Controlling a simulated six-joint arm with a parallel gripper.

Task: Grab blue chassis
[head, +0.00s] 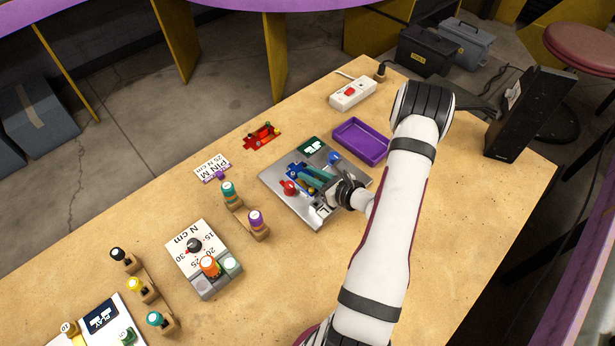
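The blue chassis (295,169) appears as a small blue part on the grey metal plate (288,203). It is partly hidden by my gripper (308,179). My gripper has teal fingers and reaches in over the plate from the right, low and close beside the blue part. Its fingers overlap the blue part in this view. I cannot tell whether they touch it, or whether they are open or shut.
On the plate are a red knob (288,187) and a blue knob (334,157). A red chassis (262,136) lies behind it, a purple tray (360,142) to its right. Coloured-top drivers (257,219) and a torque box (203,258) stand left. The front right table is clear.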

